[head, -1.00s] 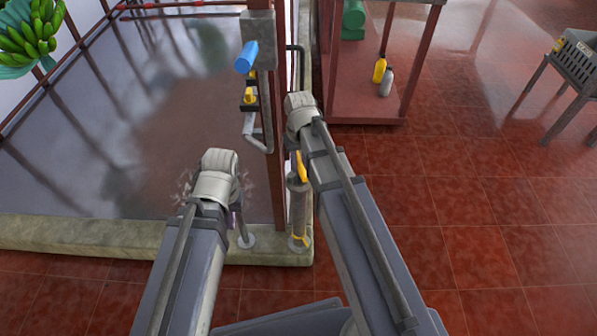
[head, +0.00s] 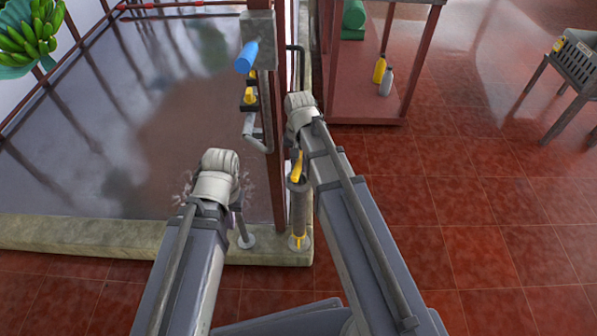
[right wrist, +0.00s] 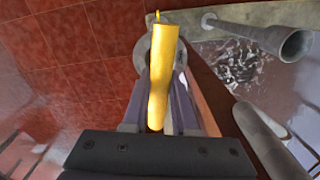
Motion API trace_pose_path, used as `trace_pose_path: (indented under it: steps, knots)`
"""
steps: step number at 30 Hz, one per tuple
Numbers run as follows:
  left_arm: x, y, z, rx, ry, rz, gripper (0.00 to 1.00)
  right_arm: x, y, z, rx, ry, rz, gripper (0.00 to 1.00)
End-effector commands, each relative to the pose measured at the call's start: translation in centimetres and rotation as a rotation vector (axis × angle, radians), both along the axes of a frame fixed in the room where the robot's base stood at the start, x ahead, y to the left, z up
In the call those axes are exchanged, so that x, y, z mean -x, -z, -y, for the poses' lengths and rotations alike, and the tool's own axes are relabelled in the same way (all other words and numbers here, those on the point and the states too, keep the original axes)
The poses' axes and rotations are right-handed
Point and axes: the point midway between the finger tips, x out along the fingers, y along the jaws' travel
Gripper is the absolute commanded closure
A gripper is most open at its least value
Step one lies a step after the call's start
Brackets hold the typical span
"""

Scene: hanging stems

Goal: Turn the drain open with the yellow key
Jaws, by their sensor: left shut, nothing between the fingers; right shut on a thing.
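The yellow key's handle (head: 298,167) shows beside my right arm in the head view, above a grey upright cylinder (head: 298,208) with a yellow piece at its foot. In the right wrist view the yellow handle (right wrist: 162,60) runs between the purple fingers of my right gripper (right wrist: 159,92), which is shut on it.
A brown post (head: 278,150) bears a box, a blue handle (head: 247,57) and a yellow valve (head: 249,96). A pool of water (head: 110,150) lies behind the kerb (head: 110,237). Bottles (head: 380,70) stand on a rack at right.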

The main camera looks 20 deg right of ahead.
Motion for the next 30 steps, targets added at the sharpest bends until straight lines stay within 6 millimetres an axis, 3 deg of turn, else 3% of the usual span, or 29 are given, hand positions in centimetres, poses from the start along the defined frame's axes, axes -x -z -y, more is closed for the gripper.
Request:
trace_pose_path:
  steps: [11,12,20,26,30]
  knots:
    - [0.00,0.00,0.00,0.000,0.000,0.000,1.00,0.01,0.00,0.02,0.000,0.048,0.000,1.00]
    - [0.00,0.00,0.00,0.000,0.000,0.000,1.00,0.01,0.00,0.02,0.000,0.048,0.000,0.69]
    - [0.00,0.00,0.00,0.000,0.000,0.000,1.00,0.00,0.00,0.01,0.000,0.046,0.000,0.40]
    - [0.00,0.01,0.00,0.000,0.000,0.000,1.00,0.00,0.01,0.00,0.000,0.045,0.000,0.38]
    - [0.00,0.01,0.00,0.000,0.000,0.000,1.00,0.00,0.01,0.00,0.000,0.045,0.000,0.22]
